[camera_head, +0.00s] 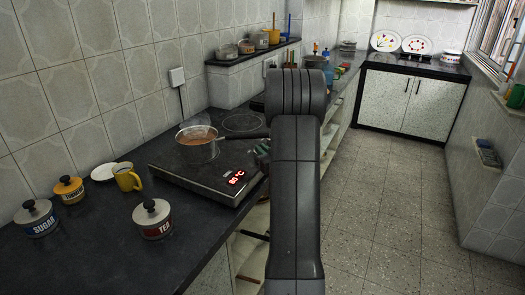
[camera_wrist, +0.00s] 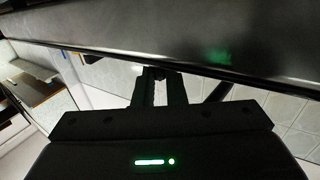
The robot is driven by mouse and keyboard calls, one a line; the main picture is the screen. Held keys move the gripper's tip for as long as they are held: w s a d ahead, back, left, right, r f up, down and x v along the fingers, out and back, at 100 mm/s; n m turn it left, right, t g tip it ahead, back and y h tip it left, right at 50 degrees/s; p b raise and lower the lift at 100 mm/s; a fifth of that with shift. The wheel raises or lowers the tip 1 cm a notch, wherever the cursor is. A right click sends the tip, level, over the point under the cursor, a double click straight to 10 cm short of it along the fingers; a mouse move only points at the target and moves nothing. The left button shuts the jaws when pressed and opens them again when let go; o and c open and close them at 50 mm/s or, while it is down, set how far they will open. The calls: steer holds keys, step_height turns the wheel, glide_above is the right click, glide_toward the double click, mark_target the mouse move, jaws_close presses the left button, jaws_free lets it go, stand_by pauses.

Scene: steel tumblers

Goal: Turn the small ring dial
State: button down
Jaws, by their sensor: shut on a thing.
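The cooktop (camera_head: 180,165) stands on the dark counter with a red lit display (camera_head: 237,177) reading about 80 °C. My gripper (camera_wrist: 160,76) shows in the wrist view, its fingers together at the dark front edge of the cooktop (camera_wrist: 230,60). It is shut on a small dark part there, which looks like the small ring dial; the fingers hide most of it, so its angle cannot be told. In the head view my arm covers this place, and only a bit of the gripper shows beside the cooktop's right edge.
A pot (camera_head: 197,146) of brown liquid sits on the cooktop, its handle pointing right toward my arm. A yellow mug (camera_head: 127,178), a tea jar (camera_head: 152,219) and a sugar jar (camera_head: 37,219) stand on the counter at left. The tiled floor (camera_head: 390,215) at right is clear.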

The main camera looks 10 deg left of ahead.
steer(key=shift+a+f+m+t+h+b, duration=0.15)
steer(key=shift+m+t+h+b, duration=0.2)
steer(key=shift+b, duration=0.3)
steer(key=shift+s+a+t+h+b, duration=0.1)
steer(key=shift+t+h+b, duration=0.15)
steer(key=shift+h+b, duration=0.3)
steer(key=m+h+b, duration=0.1)
steer(key=m+t+h+b, duration=0.1)
steer(key=b, duration=0.1)
steer(key=shift+r+t, duration=0.2)
steer(key=shift+t, duration=0.1)
steer(key=shift+r, duration=0.1)
steer(key=c, duration=1.5)
jaws_free()
steer(key=shift+s, duration=0.1)
steer(key=v, duration=1.3)
steer(key=shift+s+b, duration=0.35)
steer(key=shift+b, duration=0.05)
